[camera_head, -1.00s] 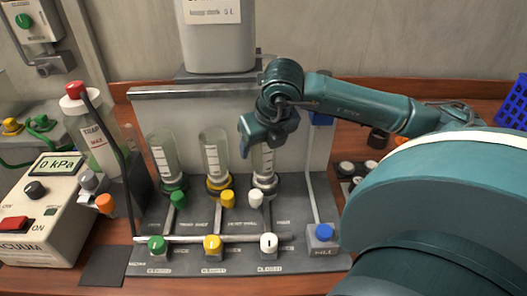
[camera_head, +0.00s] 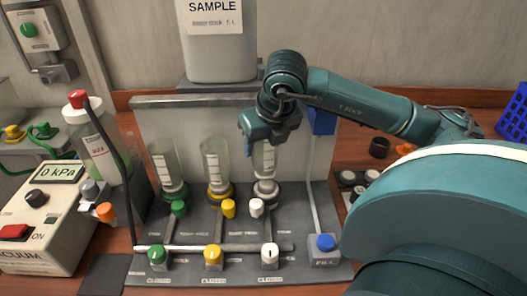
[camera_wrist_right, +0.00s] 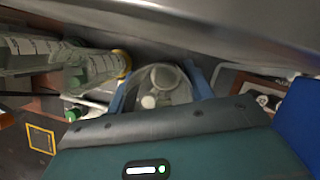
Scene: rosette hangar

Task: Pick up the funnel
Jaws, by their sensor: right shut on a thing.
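Three clear graduated funnels stand in a row on the grey filter station. The left funnel (camera_head: 163,160) has a green collar, the middle funnel (camera_head: 214,160) a yellow one, and the right funnel (camera_head: 264,162) a white-grey one. My right gripper (camera_head: 258,146) is shut on the right funnel from above and hides its upper part. In the right wrist view, the blue fingers of the gripper (camera_wrist_right: 158,92) sit on either side of the round funnel (camera_wrist_right: 165,77). I cannot tell whether the funnel is clear of its collar. My left gripper is not in view.
A white SAMPLE container (camera_head: 215,45) stands behind the station. A vacuum unit (camera_head: 45,220) reading 0 kPa and a trap bottle (camera_head: 92,140) stand at left. Green, yellow and white valve knobs line the front. A blue rack (camera_head: 514,112) is at far right.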

